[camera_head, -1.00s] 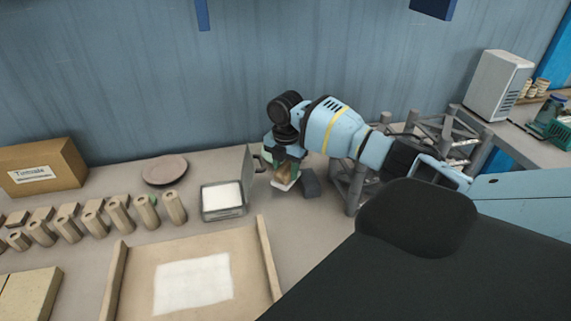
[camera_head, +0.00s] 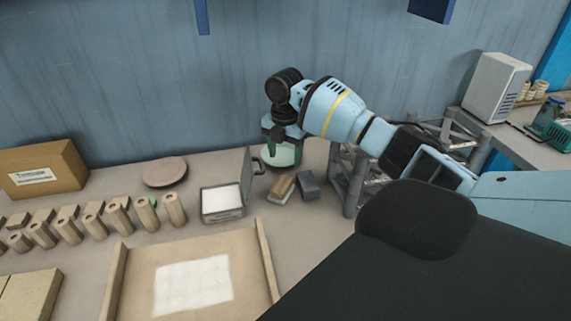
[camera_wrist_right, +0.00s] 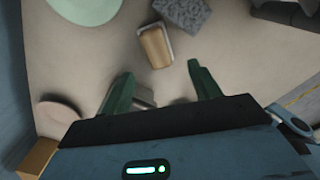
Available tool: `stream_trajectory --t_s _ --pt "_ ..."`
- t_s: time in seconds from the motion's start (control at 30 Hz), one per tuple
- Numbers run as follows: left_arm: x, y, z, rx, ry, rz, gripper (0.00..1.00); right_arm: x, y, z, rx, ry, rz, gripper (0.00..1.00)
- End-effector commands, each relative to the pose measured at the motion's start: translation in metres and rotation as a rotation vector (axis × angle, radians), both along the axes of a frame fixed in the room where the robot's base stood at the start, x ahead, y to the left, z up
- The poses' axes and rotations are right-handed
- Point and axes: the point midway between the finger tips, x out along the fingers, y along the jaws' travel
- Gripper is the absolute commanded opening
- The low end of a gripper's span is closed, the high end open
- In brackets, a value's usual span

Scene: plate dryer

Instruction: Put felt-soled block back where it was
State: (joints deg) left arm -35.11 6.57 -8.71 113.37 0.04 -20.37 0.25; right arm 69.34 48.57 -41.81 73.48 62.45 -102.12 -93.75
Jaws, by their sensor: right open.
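The felt-soled block (camera_head: 281,189), brown wood with a pale sole edge, lies on the bench between the grey metal box and a dark grey block (camera_head: 309,185). In the right wrist view the felt-soled block (camera_wrist_right: 155,47) lies beyond the fingertips, with the rough grey block (camera_wrist_right: 185,14) close beside it. My right gripper (camera_head: 272,152) is above and behind the block, apart from it. In the right wrist view the gripper (camera_wrist_right: 160,73) has its two green fingers spread with nothing between them. My left gripper is not in view.
The metal box (camera_head: 223,213) with a white filling and raised lid stands left of the block. A pale green dish (camera_head: 284,156) is behind it. A wooden tray (camera_head: 262,250) lies in front; a metal frame (camera_head: 352,190) stands right. A pinkish disc (camera_head: 165,171) lies left.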

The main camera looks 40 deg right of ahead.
Motion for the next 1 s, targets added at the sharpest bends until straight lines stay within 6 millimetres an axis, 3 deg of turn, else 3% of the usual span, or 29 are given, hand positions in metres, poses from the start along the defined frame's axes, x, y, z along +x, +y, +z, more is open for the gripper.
stream_trajectory --t_s 0.2,0.4,1.0 --pt "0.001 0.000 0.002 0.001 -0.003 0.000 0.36 0.000 0.000 0.043 0.000 -0.002 -0.001 0.62" --pt "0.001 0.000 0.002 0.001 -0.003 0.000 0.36 0.000 0.000 0.063 0.000 0.000 -0.001 0.62" --pt "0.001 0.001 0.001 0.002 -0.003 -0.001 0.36 0.000 0.002 0.064 0.000 0.001 -0.002 0.62"
